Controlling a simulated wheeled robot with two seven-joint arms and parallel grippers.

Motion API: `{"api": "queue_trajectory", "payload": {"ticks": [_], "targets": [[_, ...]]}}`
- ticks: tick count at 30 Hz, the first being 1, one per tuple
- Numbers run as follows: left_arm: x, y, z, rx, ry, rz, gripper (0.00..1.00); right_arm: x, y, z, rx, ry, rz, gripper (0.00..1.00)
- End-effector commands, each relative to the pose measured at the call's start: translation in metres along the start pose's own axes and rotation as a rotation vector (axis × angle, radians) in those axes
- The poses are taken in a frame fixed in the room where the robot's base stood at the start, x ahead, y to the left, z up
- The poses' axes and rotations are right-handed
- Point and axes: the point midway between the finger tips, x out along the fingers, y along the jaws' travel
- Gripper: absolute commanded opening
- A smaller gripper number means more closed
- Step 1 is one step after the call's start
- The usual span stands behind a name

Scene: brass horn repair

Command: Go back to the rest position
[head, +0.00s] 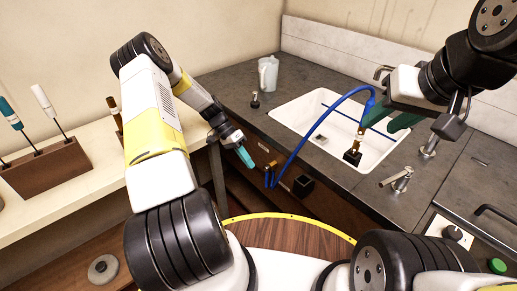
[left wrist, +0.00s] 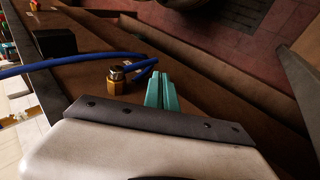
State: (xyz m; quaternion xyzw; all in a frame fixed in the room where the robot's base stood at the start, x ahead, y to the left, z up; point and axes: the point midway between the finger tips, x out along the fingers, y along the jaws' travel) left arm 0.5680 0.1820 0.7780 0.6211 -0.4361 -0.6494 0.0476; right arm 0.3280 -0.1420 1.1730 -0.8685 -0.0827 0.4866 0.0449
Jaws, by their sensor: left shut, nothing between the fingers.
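My left gripper (head: 245,157) has teal fingers and hangs in front of the counter's front face, left of the sink. In the left wrist view its fingers (left wrist: 161,92) lie together, empty. My right gripper (head: 393,118), with green fingers, is over the right part of the sink, by the upper end of a blue hose (head: 310,130). A brass and black piece (head: 354,147) hangs below that end. Whether the right fingers grip anything is unclear.
The white sink (head: 290,113) is set in a dark counter (head: 230,85), with a clear jug (head: 268,73) behind it. A brass fitting (left wrist: 117,77) and the blue hose (left wrist: 80,64) are close to my left fingers. A tool block (head: 50,170) stands on the left bench.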

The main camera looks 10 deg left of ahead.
Motion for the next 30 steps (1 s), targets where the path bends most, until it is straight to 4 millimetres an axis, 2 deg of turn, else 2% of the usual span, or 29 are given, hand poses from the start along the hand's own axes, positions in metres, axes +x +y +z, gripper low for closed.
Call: {"api": "queue_trajectory", "payload": {"ticks": [11,15,17,20,24,30], "targets": [[-0.002,0.001,-0.001,0.000,-0.001,-0.004,0.00,0.000,0.000,0.000,0.000,0.000,0.000,0.36],[-0.021,0.015,-0.005,-0.003,-0.017,-0.049,0.00,0.000,0.000,0.000,0.000,0.000,0.000,0.36],[-0.037,0.028,-0.009,-0.009,-0.030,-0.088,0.00,0.000,0.000,0.000,0.000,0.000,0.000,0.36],[-0.071,0.057,-0.014,-0.025,-0.046,-0.175,0.00,0.000,0.000,0.000,0.000,0.000,0.000,0.36],[-0.115,0.105,-0.015,-0.059,-0.048,-0.298,0.00,0.000,0.000,0.000,0.000,0.000,0.000,0.36],[-0.167,0.176,-0.007,-0.112,0.002,-0.460,0.00,0.000,0.000,0.000,0.000,0.000,0.000,0.36]]}}
